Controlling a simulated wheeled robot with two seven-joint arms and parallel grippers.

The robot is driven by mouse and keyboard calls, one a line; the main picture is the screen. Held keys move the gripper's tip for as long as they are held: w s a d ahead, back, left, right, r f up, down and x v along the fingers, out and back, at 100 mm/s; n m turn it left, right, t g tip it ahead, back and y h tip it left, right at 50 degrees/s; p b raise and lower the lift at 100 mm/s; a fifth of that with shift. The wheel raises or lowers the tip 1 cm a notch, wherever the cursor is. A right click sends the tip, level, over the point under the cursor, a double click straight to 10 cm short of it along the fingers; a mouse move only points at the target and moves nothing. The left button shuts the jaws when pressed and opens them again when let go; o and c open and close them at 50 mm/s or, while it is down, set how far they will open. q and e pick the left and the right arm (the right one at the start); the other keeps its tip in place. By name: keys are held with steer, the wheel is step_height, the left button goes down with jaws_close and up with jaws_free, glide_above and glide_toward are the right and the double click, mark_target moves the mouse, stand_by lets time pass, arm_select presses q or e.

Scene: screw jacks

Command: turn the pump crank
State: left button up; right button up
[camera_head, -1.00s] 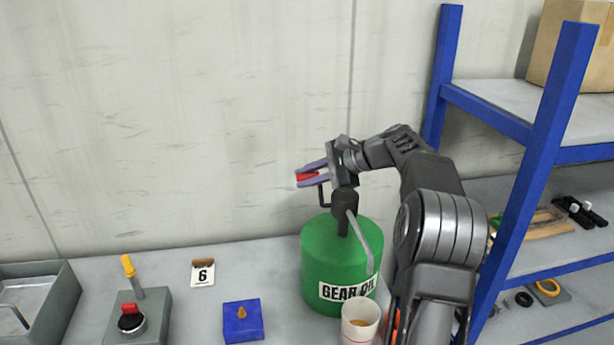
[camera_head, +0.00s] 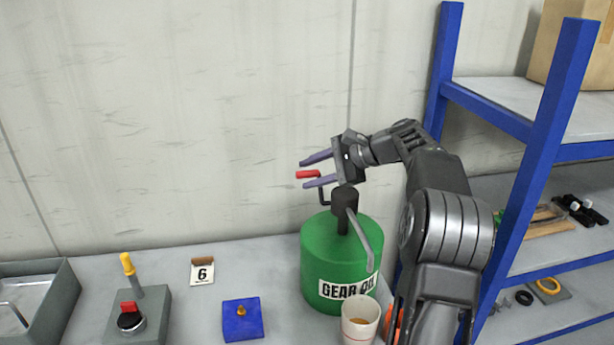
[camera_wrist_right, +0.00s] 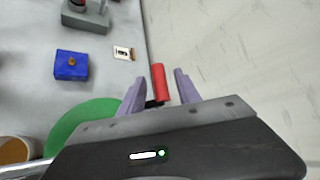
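A green gear oil drum (camera_head: 325,262) stands on the bench with a dark pump head (camera_head: 344,203) and a grey spout (camera_head: 361,242). The pump crank's red handle (camera_head: 308,174) sticks out to the left above the pump head. My right gripper (camera_head: 318,169) is open, with one finger on each side of the handle. In the right wrist view the red handle (camera_wrist_right: 159,83) lies between the two purple fingers (camera_wrist_right: 157,86), with visible gaps, especially on the right. My left gripper is not in view.
A white cup (camera_head: 360,318) with brownish contents stands in front of the drum. A blue block (camera_head: 243,321), a number 6 card (camera_head: 202,272), a grey switch box (camera_head: 150,315) and a grey tray (camera_head: 62,305) are to the left. Blue shelving (camera_head: 530,150) stands at right.

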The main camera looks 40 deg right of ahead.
steer(key=b+v, duration=0.1)
steer(key=v, duration=0.5)
steer(key=shift+s+r, duration=0.1)
